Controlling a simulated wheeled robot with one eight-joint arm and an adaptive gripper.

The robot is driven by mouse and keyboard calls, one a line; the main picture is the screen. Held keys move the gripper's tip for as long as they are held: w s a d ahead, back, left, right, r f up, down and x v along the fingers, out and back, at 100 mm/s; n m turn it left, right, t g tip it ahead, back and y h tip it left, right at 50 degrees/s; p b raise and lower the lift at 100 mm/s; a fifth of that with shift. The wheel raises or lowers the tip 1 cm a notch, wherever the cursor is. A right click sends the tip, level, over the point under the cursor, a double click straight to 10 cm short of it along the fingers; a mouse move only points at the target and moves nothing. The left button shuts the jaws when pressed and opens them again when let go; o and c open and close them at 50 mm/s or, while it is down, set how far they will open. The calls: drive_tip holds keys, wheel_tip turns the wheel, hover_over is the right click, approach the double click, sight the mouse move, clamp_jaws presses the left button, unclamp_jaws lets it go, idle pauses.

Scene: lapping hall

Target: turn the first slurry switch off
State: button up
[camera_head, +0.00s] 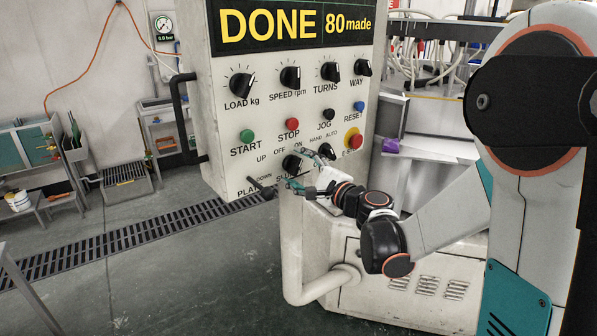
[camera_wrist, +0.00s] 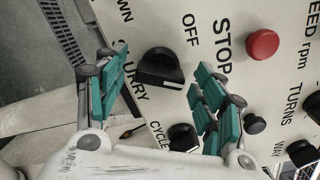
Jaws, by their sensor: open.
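The slurry switch is a black rotary knob (camera_head: 291,163) on the lower part of the control panel (camera_head: 226,130), under the OFF and ON labels. In the wrist view the knob (camera_wrist: 160,68) shows with a raised grip bar and a pale line, beside the words OFF and SLURRY. Which setting its pointer marks is hard to tell. My gripper (camera_head: 303,170) is at the panel's lower face, partly covering the switch and its label. In the wrist view my gripper (camera_wrist: 161,72) is open, with teal-padded fingers on either side of the knob and visible gaps to it.
A red STOP button (camera_head: 292,124) and green START button (camera_head: 247,136) sit above the switch. A black plate lever (camera_head: 262,190) is close to its lower left, and the hand/auto knob (camera_head: 326,151) to its right. A red emergency button (camera_head: 355,141) is farther right.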

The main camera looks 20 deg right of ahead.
drive_tip(key=shift+w+a, duration=0.15)
drive_tip(key=shift+w, duration=0.05)
drive_tip(key=c, duration=1.1)
drive_tip(key=shift+o, duration=0.2)
drive_tip(key=shift+n, duration=0.3)
drive_tip(key=n, duration=1.1)
drive_tip(key=shift+f+b, duration=0.1)
drive_tip(key=shift+b, duration=0.2)
drive_tip(key=shift+n, duration=0.3)
